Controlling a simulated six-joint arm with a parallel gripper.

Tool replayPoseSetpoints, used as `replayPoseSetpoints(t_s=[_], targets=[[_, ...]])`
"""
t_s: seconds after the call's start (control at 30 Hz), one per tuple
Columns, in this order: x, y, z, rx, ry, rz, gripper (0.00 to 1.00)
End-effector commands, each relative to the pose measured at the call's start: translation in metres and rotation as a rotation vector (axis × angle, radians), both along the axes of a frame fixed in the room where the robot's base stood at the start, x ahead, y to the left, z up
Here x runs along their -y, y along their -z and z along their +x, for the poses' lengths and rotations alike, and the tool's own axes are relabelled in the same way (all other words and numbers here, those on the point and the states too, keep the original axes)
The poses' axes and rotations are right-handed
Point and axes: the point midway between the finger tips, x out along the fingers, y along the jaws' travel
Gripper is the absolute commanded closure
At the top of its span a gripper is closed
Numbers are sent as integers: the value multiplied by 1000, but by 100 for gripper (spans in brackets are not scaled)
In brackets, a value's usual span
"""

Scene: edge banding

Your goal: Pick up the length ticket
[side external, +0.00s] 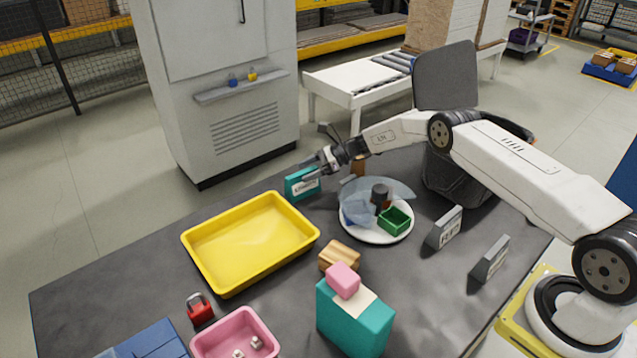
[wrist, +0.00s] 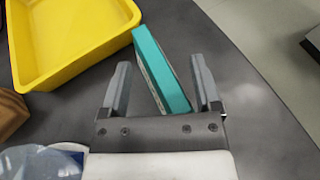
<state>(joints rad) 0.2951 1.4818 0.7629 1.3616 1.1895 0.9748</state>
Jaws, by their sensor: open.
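The length ticket appears to be the teal upright plate (side external: 301,185) with a pale label, standing on the dark table behind the yellow tray; its lettering is too small to read surely. In the wrist view the teal ticket (wrist: 162,72) runs at a slant between the two fingers, with its narrow top edge toward me. My gripper (side external: 312,168) is open above and around it. The fingers also show in the wrist view (wrist: 160,80), one on each side of the ticket, with a gap on both sides. The fingers' height over the table is hard to judge.
The yellow tray (side external: 250,240) is close on the near side. A white plate (side external: 376,236) with a clear cover and green box is to the right. Two grey signs (side external: 445,228), a wooden block (side external: 339,257), a teal box (side external: 353,322) and a red padlock (side external: 200,308) also stand here.

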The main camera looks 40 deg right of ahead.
Motion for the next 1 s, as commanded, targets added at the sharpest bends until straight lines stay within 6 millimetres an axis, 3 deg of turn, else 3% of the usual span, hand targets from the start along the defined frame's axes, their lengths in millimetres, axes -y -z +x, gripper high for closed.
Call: replayPoseSetpoints(t_s=[0.47,0.73,1.0], targets=[[0,0,0,1,0,0,19],[0,0,0,0,0,0,100],[0,0,0,0,0,0,100]])
